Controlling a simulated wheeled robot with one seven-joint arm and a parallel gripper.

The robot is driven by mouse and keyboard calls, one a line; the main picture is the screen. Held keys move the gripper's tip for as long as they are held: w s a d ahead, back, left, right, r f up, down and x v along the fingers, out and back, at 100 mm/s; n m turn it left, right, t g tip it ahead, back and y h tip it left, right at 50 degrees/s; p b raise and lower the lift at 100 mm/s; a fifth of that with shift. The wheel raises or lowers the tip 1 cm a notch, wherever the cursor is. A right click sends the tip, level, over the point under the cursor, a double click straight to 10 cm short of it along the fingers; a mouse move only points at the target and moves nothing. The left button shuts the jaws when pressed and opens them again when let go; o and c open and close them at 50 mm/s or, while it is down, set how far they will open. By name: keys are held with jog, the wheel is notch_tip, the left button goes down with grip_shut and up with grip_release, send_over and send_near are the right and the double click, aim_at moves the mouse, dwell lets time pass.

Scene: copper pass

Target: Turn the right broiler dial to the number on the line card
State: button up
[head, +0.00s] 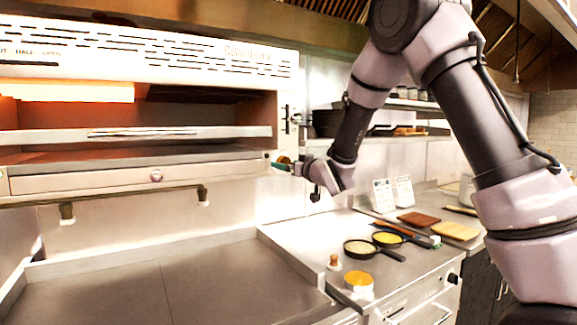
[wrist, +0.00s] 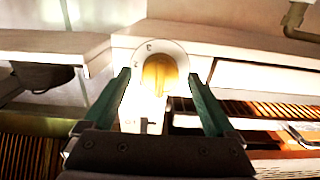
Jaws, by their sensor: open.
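In the head view my gripper (head: 279,165) is at the right end of the broiler front (head: 130,178), and the dial is mostly hidden there. Two white cards (head: 383,195) (head: 404,191) stand on the right counter; their writing is too small to read.
Another round dial (head: 156,175) is on the broiler front to the left. A rail (head: 110,196) runs below. The right counter holds two small pans (head: 360,248) (head: 387,238), boards (head: 455,231) and an orange-topped jar (head: 358,281). The steel surface (head: 150,285) in front is clear.

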jog(key=c, duration=1.4)
jog(key=shift+o, duration=0.2)
jog(key=shift+w+m, duration=0.1)
jog(key=shift+m, duration=0.2)
jog(key=m, duration=0.4)
jog(key=shift+m, duration=7.5)
